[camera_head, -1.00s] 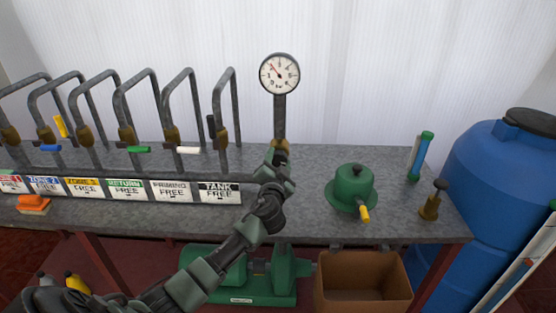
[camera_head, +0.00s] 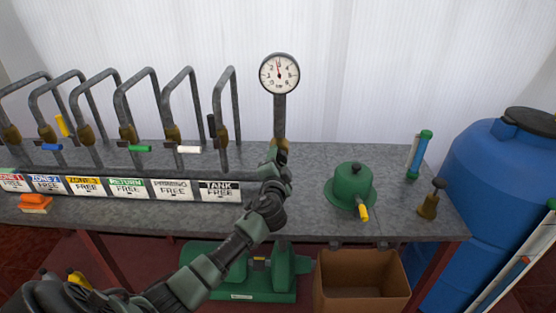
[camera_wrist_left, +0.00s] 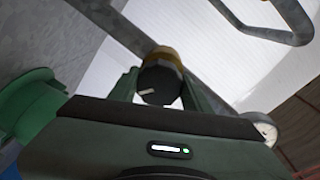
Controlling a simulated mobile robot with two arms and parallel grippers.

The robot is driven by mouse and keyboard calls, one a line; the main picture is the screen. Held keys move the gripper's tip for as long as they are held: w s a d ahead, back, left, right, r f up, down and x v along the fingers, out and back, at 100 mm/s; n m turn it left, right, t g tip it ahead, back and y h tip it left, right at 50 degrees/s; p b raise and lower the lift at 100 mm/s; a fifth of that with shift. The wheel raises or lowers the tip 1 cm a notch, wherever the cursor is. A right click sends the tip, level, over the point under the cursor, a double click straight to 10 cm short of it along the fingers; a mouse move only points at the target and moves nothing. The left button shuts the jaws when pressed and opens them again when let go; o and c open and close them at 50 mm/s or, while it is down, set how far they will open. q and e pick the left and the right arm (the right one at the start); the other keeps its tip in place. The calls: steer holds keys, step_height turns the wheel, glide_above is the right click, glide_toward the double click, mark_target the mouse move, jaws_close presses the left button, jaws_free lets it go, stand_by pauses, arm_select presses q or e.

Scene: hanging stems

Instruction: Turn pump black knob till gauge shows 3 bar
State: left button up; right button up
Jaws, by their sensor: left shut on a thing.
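The pressure gauge (camera_head: 279,74) stands on a grey pipe at the back of the bench. Its needle points nearly straight up, close to the top of the dial; the small figures are hard to read. My left gripper (camera_head: 279,158) is at the foot of that pipe, in front of the brass fitting. In the left wrist view the black knob (camera_wrist_left: 158,84), with a white mark on its face, sits between the fingers of my left gripper (camera_wrist_left: 160,88), which is shut on it. In the head view the gripper mostly hides the knob. My right gripper is not in view.
A green pump (camera_head: 262,282) stands below the bench. A green domed unit with a yellow handle (camera_head: 351,187) and a small brass fitting (camera_head: 430,202) stand to the right. Bent pipes with coloured levers and a label strip (camera_head: 170,190) line the left. A brown bin (camera_head: 361,303) and blue tank (camera_head: 495,180) are lower right.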

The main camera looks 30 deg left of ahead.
arm_select(q)
steer(key=shift+d+f, duration=0.1)
steer(key=shift+f, duration=0.15)
steer(key=o, duration=1.1)
steer(key=shift+o, duration=1.1)
steer(key=shift+r, duration=0.15)
steer(key=shift+s, duration=0.15)
steer(key=b+v, duration=0.1)
steer(key=v, duration=0.6)
steer(key=shift+s+d, duration=0.2)
steer(key=shift+s, duration=0.05)
